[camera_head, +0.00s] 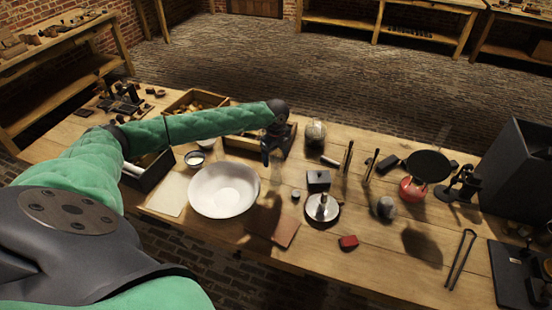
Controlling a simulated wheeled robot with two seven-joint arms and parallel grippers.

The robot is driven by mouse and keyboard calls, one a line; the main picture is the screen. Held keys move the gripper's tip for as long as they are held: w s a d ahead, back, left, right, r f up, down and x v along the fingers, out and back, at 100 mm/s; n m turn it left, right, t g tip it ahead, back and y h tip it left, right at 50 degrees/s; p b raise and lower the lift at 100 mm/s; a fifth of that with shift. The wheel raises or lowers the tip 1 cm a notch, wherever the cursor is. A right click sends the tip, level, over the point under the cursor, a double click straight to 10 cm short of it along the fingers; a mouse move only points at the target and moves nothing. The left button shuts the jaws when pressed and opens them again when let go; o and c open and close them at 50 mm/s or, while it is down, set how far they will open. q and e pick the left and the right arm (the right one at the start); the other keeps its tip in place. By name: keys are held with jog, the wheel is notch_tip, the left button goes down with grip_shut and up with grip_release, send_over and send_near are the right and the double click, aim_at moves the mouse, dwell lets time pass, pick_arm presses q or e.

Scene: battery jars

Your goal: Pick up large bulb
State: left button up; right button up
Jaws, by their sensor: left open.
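My left gripper (271,158) points down over the middle of the wooden table, with its jaws open. Just below and beside its fingers is a faint, clear glass shape (277,174), which may be the large bulb; its outline is hard to make out. A rounded glass object (315,134) with a dark lower part stands to the right of the gripper, apart from it. I cannot tell for sure which of these glass things is the large bulb. My left arm reaches across from the left and hides part of the table behind it. My right gripper is out of view.
A white bowl (223,190) lies left of the gripper. Wooden trays (245,146) stand behind it. A small grey box (318,181), a round metal piece (322,207) and a red block (348,242) are to the right. A red-based stand with a black disc (428,166) is farther right.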

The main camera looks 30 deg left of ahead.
pick_arm(q)
jog(key=c, duration=1.2)
jog(key=shift+o, duration=0.2)
jog(key=shift+r, duration=0.1)
